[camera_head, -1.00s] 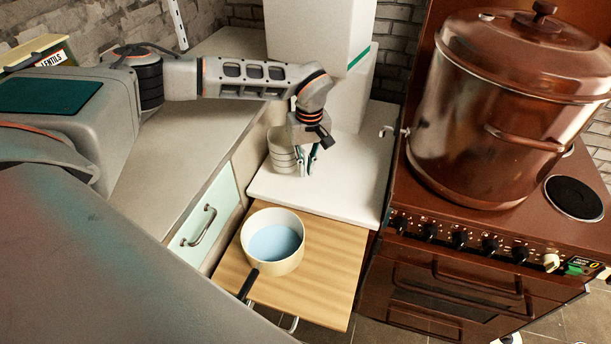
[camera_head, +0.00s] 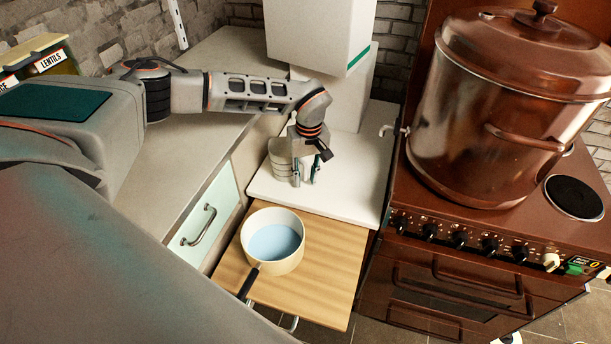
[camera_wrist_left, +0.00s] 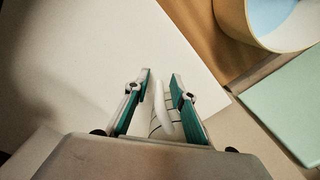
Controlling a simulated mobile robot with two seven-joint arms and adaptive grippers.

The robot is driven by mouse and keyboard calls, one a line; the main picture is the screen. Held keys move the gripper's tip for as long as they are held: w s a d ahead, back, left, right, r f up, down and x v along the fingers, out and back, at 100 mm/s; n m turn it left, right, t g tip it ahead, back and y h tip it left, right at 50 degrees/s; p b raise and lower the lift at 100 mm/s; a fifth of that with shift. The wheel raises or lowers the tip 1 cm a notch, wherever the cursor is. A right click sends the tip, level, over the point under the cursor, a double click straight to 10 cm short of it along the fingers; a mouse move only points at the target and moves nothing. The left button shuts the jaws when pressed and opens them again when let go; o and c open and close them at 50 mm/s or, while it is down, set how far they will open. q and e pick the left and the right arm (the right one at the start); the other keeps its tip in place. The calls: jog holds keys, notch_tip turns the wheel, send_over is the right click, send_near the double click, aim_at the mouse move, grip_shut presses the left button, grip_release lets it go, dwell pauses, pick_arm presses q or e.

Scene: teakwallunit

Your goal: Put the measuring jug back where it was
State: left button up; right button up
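The measuring jug (camera_head: 281,160), a pale ribbed vessel with ring lines, stands upright on the white worktop (camera_head: 350,170), partly hidden by my left gripper. My left gripper (camera_head: 306,172) is at the jug's right side, pointing down, with its two green-padded fingers apart. In the left wrist view the jug's white handle (camera_wrist_left: 161,110) lies between the open fingertips (camera_wrist_left: 160,85), nearer the right one. A gap shows between the handle and the left finger. My right gripper is not in view.
A cream saucepan (camera_head: 289,264) with blue inside sits on the pulled-out wooden board (camera_head: 330,270) in front. White boxes (camera_head: 318,30) stand behind the gripper. A brown cooker with a large copper pot (camera_head: 500,110) is on the right. A green drawer (camera_head: 206,218) is at left.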

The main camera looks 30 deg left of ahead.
pick_arm(q)
jog(key=r, duration=1.2)
jog(key=shift+w+d+r, duration=0.1)
jog(key=shift+d+r, duration=0.1)
